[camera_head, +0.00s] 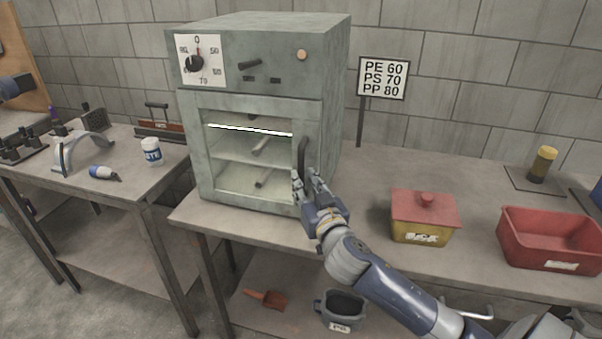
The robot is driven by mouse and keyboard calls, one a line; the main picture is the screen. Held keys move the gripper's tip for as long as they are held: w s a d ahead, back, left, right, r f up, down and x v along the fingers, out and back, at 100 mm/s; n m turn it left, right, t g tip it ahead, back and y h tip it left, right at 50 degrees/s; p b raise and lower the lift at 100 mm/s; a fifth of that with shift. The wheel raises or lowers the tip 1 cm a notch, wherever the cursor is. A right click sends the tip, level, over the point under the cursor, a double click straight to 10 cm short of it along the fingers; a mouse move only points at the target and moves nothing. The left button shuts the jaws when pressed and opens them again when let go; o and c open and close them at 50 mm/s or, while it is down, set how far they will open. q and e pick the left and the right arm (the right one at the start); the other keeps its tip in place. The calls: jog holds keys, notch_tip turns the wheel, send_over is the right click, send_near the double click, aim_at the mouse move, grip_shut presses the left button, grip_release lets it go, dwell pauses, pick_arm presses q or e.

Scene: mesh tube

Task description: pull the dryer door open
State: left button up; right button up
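The dryer (263,48) is a grey-green box on the bench, with a dial and a switch on its upper panel. Its door (200,150) looks closed and has a window showing lit shelves with a few small cylinders inside. A dark vertical handle (302,152) sits at the door's right side. My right gripper (306,182) is at the lower end of the handle, its fingers pointing up towards it. The fingers look spread, but I cannot tell whether they touch or enclose the handle. My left gripper is not clearly seen; only a dark arm part shows at the far left edge.
A red-lidded yellow box (424,218) and an open red bin (548,240) stand on the bench to the right. A sign (383,78) on a post stands behind. A left table (118,183) holds a white jar (151,152). A grey jug (340,308) sits on the lower shelf.

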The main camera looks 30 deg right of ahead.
aim_at(302, 178)
jog(key=shift+x, duration=1.7)
jog(key=shift+c, duration=0.6)
grip_shut()
jog(key=shift+f, duration=0.1)
